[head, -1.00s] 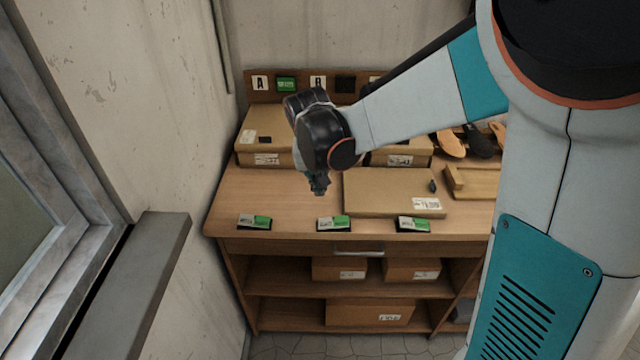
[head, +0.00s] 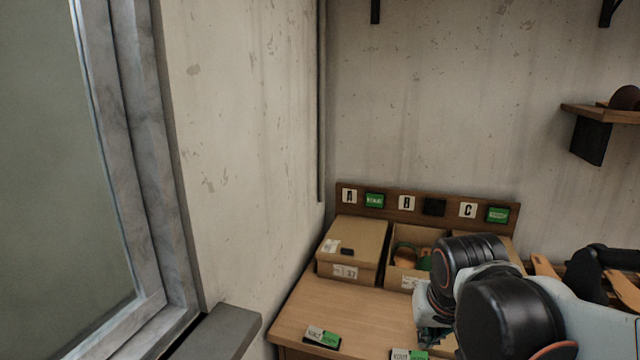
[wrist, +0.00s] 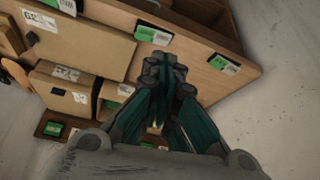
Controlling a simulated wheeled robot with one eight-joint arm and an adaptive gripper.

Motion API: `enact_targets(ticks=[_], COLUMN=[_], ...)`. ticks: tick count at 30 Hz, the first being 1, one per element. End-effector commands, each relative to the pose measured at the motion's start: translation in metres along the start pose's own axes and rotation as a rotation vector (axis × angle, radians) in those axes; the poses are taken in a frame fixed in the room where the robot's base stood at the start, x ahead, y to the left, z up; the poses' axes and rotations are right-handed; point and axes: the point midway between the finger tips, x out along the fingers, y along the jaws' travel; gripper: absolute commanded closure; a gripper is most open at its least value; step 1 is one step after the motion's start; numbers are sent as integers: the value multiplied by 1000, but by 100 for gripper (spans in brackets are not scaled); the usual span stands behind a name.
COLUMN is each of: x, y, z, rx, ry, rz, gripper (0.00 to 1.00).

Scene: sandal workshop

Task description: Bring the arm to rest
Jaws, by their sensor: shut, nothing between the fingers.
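My gripper (head: 432,322) is at the lower right in the head view, in front of the boxes and partly cut off by the lower edge. In the wrist view my gripper (wrist: 167,75) has its teal fingers brought together, with nothing held. It is above the workbench (head: 345,305), which also shows in the wrist view (wrist: 200,82). My arm reaches in from the right edge.
A closed box (head: 352,247) and an open box with sandals (head: 410,250) stand at the back, below a board (head: 390,203) marked A, B, C. A green-and-white tag (head: 322,337) lies on the bench. A wall and window frame (head: 135,200) bound the left.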

Motion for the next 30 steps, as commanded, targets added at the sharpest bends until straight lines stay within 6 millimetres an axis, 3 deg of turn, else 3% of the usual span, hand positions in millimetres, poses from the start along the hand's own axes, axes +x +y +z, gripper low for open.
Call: enact_targets(ticks=[1,9,15,20,30], x=[-4,-20,-21,-21,-21], y=[3,14,17,19,19], z=[14,68,98,108,108], rx=[-8,-67,-99,-110,-111], ry=[16,107,160,179,181], rz=[-9,-48,-65,-69,-69], gripper=[100,100,100,100,100])
